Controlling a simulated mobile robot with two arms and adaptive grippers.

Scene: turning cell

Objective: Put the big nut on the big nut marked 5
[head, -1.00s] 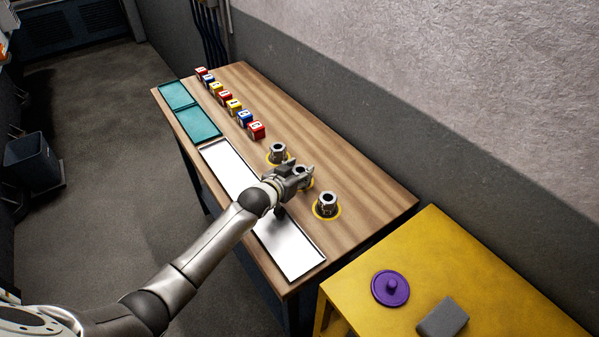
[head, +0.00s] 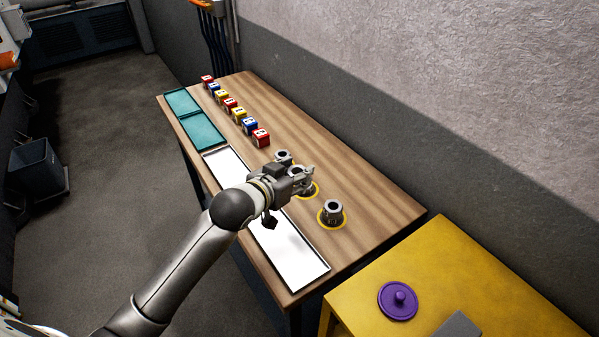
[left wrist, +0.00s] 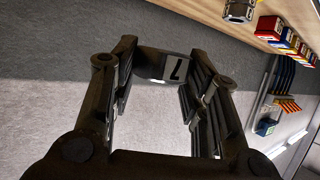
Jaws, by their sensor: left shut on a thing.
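My left gripper (head: 300,176) is shut on a grey metal nut (head: 297,171). In the left wrist view the nut (left wrist: 160,63) sits between the two fingers, with a pale label bearing a dark mark that looks like a 7. The gripper holds it above the table, over the middle yellow ring (head: 314,189). One grey nut (head: 283,155) stands behind the gripper, partly hidden. Another grey nut (head: 333,209) stands upright on a yellow ring to the right. I cannot read marks on these two. My right gripper is not in view.
Several coloured numbered blocks (head: 240,113) stand in a row at the back of the wooden table (head: 375,205). Teal trays (head: 203,131) and white trays (head: 290,250) line its front edge. A yellow table (head: 450,270) with a purple lid (head: 398,301) stands at the right.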

